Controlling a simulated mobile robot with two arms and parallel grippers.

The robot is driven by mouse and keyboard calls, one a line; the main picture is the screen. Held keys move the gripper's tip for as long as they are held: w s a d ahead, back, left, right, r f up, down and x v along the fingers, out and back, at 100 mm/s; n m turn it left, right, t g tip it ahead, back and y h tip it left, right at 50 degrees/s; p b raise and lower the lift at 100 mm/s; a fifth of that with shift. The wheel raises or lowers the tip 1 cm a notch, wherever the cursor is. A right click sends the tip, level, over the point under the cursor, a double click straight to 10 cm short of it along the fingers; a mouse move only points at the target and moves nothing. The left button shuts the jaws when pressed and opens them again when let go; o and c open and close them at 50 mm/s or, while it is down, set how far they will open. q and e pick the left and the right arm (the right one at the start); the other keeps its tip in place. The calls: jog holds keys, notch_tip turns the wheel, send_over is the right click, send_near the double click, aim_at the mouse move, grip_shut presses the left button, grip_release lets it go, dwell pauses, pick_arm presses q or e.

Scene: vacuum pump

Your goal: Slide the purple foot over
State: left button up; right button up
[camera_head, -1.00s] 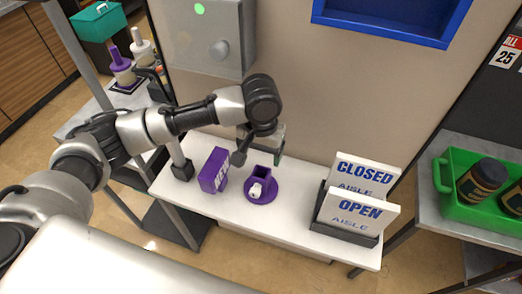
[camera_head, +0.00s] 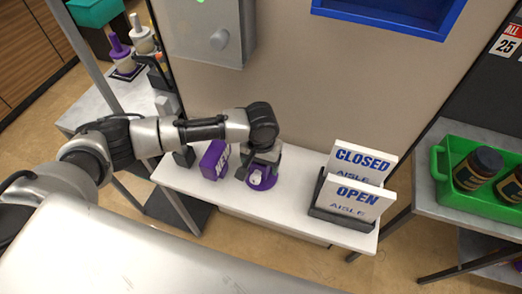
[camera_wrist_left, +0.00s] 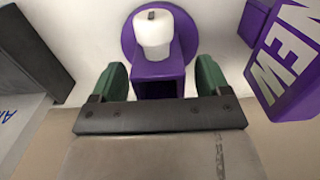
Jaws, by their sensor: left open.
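The purple foot (camera_head: 262,182) stands on the white shelf, with a round base and a square upright socket. A white knob sits on its base. In the left wrist view the foot (camera_wrist_left: 160,72) is straight ahead, its socket between the two green fingertips. My left gripper (camera_head: 258,165) is lowered over the foot from behind, partly hiding it. In the wrist view the gripper (camera_wrist_left: 158,85) is open, with a finger on each side of the socket and small gaps. My right gripper is not in view.
A purple "NEW" box (camera_head: 214,160) stands just left of the foot. A rack with "CLOSED" and "OPEN" aisle signs (camera_head: 352,192) stands to the right. The white shelf (camera_head: 295,205) is clear between foot and rack. A wall panel rises behind.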

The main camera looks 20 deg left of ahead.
pick_arm(q)
jog(key=shift+f, duration=0.45)
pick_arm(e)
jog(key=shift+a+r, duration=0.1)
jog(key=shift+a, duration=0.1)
